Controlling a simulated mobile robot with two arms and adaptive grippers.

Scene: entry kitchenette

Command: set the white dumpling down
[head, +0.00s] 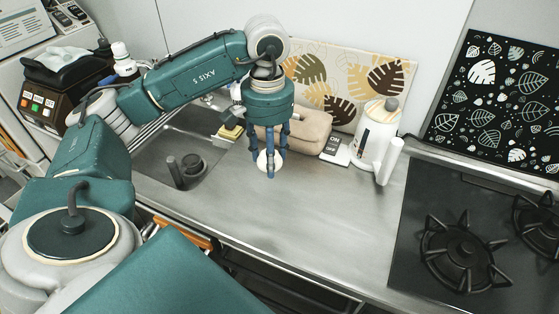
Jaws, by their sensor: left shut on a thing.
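My left gripper (269,172) points down over the steel counter (310,215), a little right of the sink. Its blue fingers are shut on the white dumpling (263,160), which shows as a small pale round shape between them. The fingers hide part of the dumpling. I cannot tell whether the dumpling touches the counter or hangs just above it. My right gripper is not in view.
The sink (190,150) lies left of the gripper. Behind it are a beige bundle (308,130), a small black-and-white box (335,150) and a white kettle (378,140). A black gas stove (430,205) is at right. The counter's front middle is bare.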

